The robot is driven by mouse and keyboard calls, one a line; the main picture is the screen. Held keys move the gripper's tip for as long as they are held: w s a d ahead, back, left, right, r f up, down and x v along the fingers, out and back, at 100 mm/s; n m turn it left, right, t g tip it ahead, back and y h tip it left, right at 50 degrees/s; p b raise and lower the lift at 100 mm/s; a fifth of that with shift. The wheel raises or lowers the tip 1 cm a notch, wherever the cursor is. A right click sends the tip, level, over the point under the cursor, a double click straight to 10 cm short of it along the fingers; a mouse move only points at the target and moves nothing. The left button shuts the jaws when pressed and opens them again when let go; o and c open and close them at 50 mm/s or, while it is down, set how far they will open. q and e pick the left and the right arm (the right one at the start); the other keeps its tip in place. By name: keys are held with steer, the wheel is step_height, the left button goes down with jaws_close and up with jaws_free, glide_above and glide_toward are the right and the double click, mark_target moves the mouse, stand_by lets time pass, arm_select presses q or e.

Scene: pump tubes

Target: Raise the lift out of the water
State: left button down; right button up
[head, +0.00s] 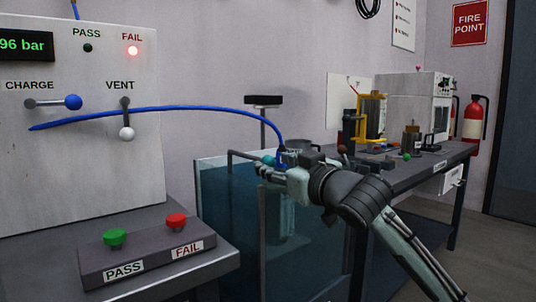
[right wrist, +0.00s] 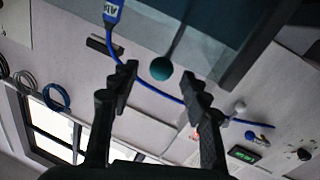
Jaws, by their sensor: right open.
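The water tank (head: 238,205) is a clear-walled box of dark blue-green water in the middle of the head view. A lever with a teal ball knob (head: 268,160) is at its top. My right gripper (head: 262,170) is beside the knob. In the right wrist view the knob (right wrist: 161,68) appears between the open, empty fingers (right wrist: 160,82); contact cannot be told. A pale upright part (head: 288,215) shows dimly through the tank wall; whether it belongs to the lift is unclear. My arm hides part of the tank's right side. My left gripper is out of view.
A blue hose (head: 185,108) arches over the tank from the test panel (head: 60,180), whose red FAIL lamp (head: 133,51) is lit. A button box (head: 145,252) stands front left. A bench (head: 425,165) with equipment stands behind my right arm.

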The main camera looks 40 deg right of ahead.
mark_target(272, 164)
steer(key=shift+w+d+f, duration=0.1)
steer(key=shift+w, duration=0.8)
steer(key=shift+w+d+f, duration=0.1)
steer(key=shift+w, duration=0.75)
jaws_close()
